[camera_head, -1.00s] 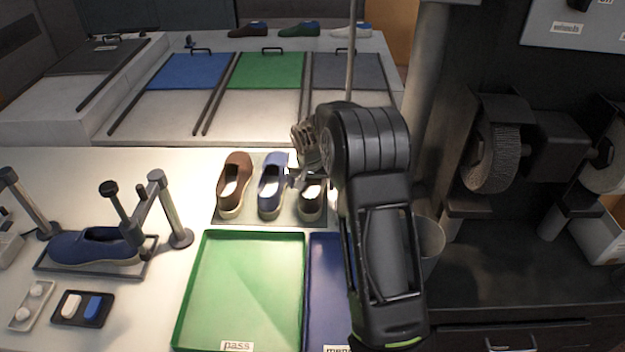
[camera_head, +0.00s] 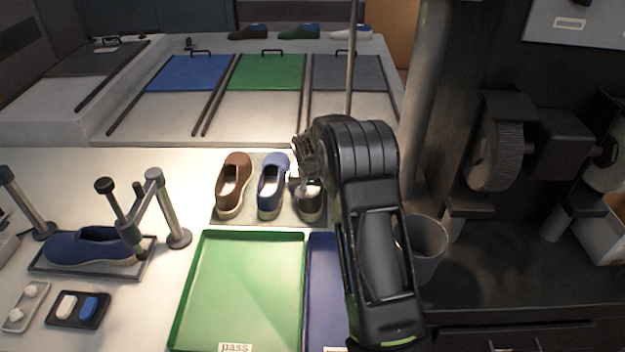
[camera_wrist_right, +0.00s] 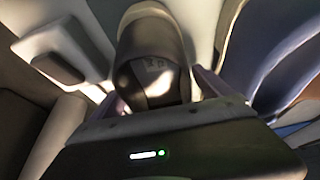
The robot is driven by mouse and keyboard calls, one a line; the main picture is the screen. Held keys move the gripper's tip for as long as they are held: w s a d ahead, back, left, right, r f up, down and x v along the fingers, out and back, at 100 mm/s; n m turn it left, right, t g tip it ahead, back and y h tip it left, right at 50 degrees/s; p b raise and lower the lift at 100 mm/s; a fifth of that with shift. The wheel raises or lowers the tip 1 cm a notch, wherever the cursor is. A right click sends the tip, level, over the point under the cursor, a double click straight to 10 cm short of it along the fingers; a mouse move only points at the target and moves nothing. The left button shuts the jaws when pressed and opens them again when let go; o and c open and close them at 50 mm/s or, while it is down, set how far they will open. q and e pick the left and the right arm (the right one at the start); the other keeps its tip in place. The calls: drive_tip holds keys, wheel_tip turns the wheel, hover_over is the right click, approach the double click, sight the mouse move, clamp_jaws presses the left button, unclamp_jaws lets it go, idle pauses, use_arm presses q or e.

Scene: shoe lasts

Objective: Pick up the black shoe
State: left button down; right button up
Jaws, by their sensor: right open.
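The black shoe (camera_head: 311,207) stands at the right end of a row of three shoes on a grey mat, partly hidden by my right arm. It has a dark upper and a pale sole edge. My right gripper (camera_head: 299,182) is open at this shoe. In the right wrist view the black shoe (camera_wrist_right: 150,62) lies between the two spread fingers of the right gripper (camera_wrist_right: 158,92). Whether the fingers touch it I cannot tell. My left gripper is not in view.
The blue shoe (camera_head: 272,187) stands close on the left, with the brown shoe (camera_head: 233,186) beyond it. A green tray (camera_head: 240,290) and a blue tray (camera_head: 326,290) lie in front. A grey bin (camera_head: 426,245) stands right of my arm.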

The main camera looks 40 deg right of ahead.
drive_tip(key=shift+c, duration=0.3)
drive_tip(key=c, duration=1.9)
drive_tip(key=shift+r, duration=0.1)
drive_tip(key=shift+w+r+p, duration=0.1)
drive_tip(key=shift+r+p, duration=0.2)
drive_tip(key=shift+r, duration=0.2)
wheel_tip(320, 180, up, 5)
drive_tip(key=shift+f+p, duration=0.2)
drive_tip(key=shift+p, duration=0.95)
drive_tip(key=shift+r, duration=2.2)
